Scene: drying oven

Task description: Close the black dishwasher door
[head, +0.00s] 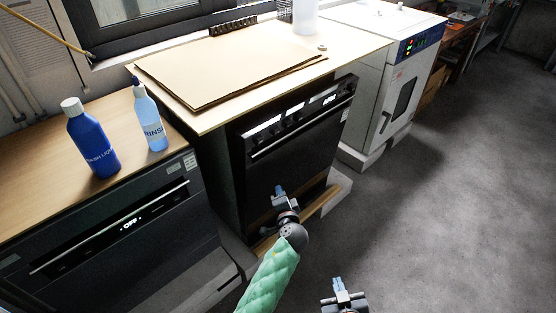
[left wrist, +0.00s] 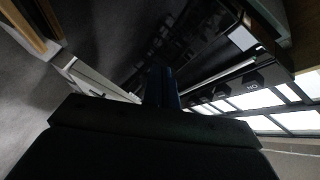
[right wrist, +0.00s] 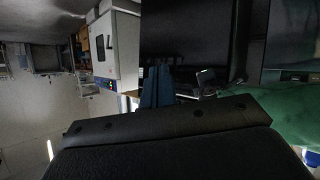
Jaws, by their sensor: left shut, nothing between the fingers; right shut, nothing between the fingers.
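Two black built-in appliances show in the head view, and I cannot tell for certain which is the dishwasher. The middle one has a black door (head: 262,177) under a lit control panel (head: 300,114); its door looks upright, but I cannot tell whether it is fully shut. The left one (head: 155,243) has a display reading OFF and looks shut. My left gripper (head: 281,192) is shut and empty in front of the middle door; contact is unclear. The left wrist view shows the panel and knobs (left wrist: 225,89) close by. My right gripper (head: 338,284) is shut and empty, low over the floor.
A blue bottle (head: 91,138) and a light-blue rinse bottle (head: 151,119) stand on the left wooden worktop (head: 40,165). Flat boards (head: 235,62) lie on the middle worktop. A white oven (head: 400,80) stands to the right. The grey floor (head: 460,200) at right is clear.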

